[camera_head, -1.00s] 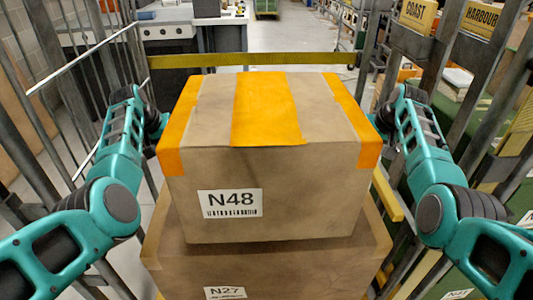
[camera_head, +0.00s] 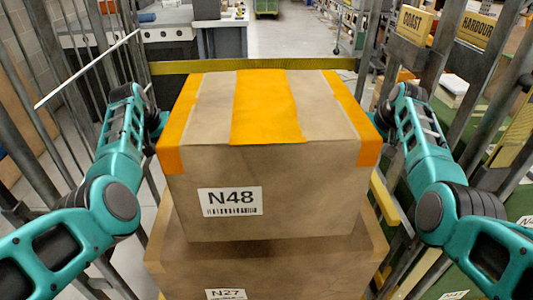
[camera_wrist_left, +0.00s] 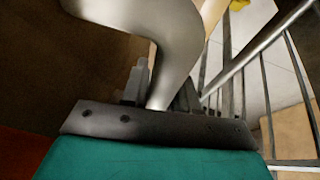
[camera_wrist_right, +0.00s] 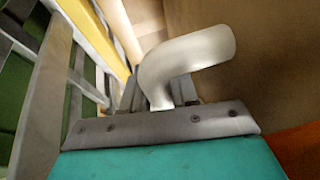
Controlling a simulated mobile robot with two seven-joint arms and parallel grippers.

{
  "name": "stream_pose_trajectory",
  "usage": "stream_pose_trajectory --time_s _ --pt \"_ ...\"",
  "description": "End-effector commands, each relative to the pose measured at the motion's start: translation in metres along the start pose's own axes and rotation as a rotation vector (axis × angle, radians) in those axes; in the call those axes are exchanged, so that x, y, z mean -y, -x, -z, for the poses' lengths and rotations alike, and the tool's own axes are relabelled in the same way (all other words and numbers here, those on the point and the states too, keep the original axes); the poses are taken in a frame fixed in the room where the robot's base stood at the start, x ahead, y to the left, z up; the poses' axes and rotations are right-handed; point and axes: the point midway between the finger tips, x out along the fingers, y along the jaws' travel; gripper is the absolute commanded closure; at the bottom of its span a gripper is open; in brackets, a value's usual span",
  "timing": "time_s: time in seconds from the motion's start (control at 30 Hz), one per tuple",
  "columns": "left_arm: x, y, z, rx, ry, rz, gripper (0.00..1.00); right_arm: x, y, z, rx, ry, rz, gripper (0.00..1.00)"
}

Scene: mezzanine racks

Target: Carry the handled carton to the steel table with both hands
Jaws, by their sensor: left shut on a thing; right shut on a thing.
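The handled carton (camera_head: 290,195) is a brown box with orange tape and an N48 label, upright in the middle of the head view. It is right above a larger carton (camera_head: 290,268) labelled N27; I cannot tell whether they touch. My left gripper (camera_wrist_left: 158,92) is shut on a curved metal handle (camera_wrist_left: 178,35) at the carton's left side. My right gripper (camera_wrist_right: 157,92) is shut on a pale curved handle (camera_wrist_right: 190,57) at its right side. In the head view the carton hides both gripper tips. A grey bench (camera_head: 160,18), perhaps the steel table, stands at the back left.
Grey cage bars stand close on the left (camera_head: 75,75) and right (camera_head: 467,90). A yellow bar (camera_head: 250,65) crosses behind the carton.

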Motion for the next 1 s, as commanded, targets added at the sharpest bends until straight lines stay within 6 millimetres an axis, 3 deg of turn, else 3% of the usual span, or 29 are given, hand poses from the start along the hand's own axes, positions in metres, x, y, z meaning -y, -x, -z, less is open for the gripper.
stream_pose_trajectory --time_s 0.37,1.0 --pt "0.0 0.009 0.002 -0.007 0.0 0.003 1.0 0.001 0.01 0.002 -0.009 0.0 -0.002 1.0" --pt "-0.006 0.052 -0.004 -0.008 0.0 0.003 1.0 0.009 0.051 -0.004 -0.009 -0.001 -0.002 1.0"
